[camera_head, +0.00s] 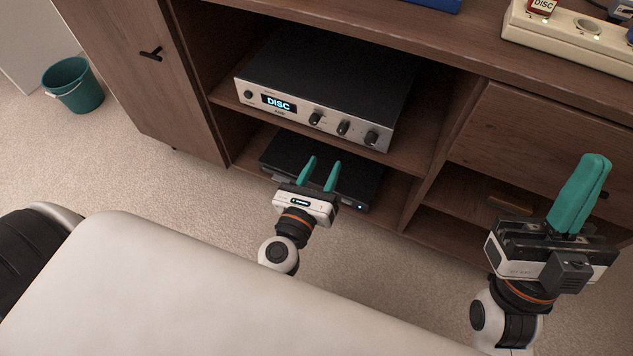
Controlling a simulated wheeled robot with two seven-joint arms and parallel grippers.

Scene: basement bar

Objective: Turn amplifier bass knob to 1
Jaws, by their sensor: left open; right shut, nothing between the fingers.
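The amplifier (291,118) is a silver-fronted box with a dark top, on the upper shelf of the wooden cabinet. Its display (279,103) reads DISC. Three black knobs sit on the right half of its front: a left one (315,119), a middle one (343,128) and a right one (371,138). Their labels are too small to read, so I cannot tell which is bass. My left gripper (321,172) is open and empty, below and in front of the amplifier, apart from the knobs. My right gripper (592,180) is shut and empty, far to the right.
A black device (275,155) lies on the shelf below the amplifier, behind my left gripper. A power strip (560,30) is on the cabinet top. A drawer front (530,135) is right of the shelves. A teal bucket (75,88) stands on the carpet at left.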

